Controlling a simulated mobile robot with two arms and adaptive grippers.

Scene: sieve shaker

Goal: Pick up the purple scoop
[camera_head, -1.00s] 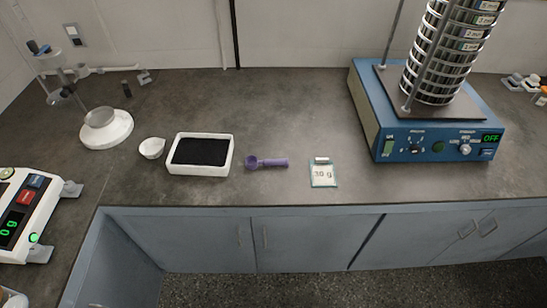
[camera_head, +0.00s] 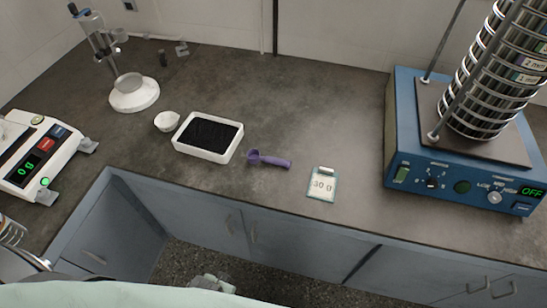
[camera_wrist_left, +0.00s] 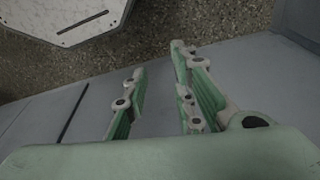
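The purple scoop (camera_head: 270,160) lies on the dark grey counter in the head view, its round bowl to the left and its handle pointing right. The scoop is not in that view. A small pale part of mine shows at the bottom of the head view. My right gripper cannot be made out.
A blue sieve shaker (camera_head: 460,190) with stacked sieves stands at right. A white cup (camera_head: 167,121), a white round-based stand (camera_head: 134,98) and a balance (camera_head: 38,160) reading 0 g are at left. The counter's front edge runs above blue-grey cabinets (camera_head: 300,245). Counter behind the scoop is clear.

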